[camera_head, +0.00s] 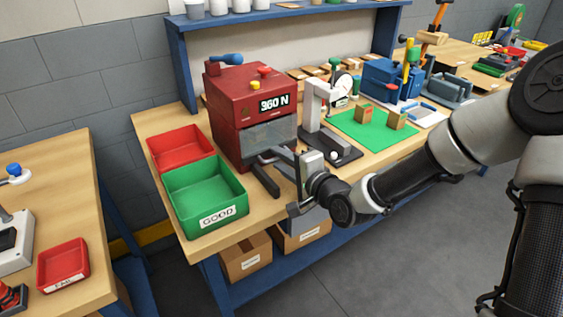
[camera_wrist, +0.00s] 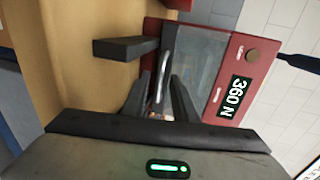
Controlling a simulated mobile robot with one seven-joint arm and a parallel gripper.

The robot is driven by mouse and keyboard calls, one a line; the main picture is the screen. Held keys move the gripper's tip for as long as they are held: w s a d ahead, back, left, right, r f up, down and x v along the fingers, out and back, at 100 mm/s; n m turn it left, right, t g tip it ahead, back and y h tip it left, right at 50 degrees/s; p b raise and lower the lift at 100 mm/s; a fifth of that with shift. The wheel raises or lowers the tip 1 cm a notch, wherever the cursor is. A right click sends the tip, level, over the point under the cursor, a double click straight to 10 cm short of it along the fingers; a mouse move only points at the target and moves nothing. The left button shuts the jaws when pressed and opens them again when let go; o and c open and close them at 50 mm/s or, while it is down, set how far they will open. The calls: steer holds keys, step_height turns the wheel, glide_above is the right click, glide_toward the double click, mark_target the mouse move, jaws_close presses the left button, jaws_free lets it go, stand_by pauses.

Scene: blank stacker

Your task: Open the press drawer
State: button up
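The red press (camera_head: 238,95) stands on the wooden bench with a "360 N" display and a clear front panel (camera_head: 268,132). In the wrist view the press (camera_wrist: 257,53) appears turned on its side, with its clear panel (camera_wrist: 200,55) facing me. My gripper (camera_head: 277,156) is low in front of the press. In the wrist view the fingers of my gripper (camera_wrist: 161,82) are apart, with a thin silver bar (camera_wrist: 166,65), apparently a handle, between or just beyond their tips. Contact with it cannot be told. A dark bar (camera_wrist: 125,48) juts out beside the fingers.
A green GOOD bin (camera_head: 205,190) and a red bin (camera_head: 180,149) stand left of the press. A grey stand with a dial gauge (camera_head: 341,84) and a green mat (camera_head: 372,130) are to the right. Open floor lies before the bench.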

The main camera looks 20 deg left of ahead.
jaws_close()
stand_by(1.4)
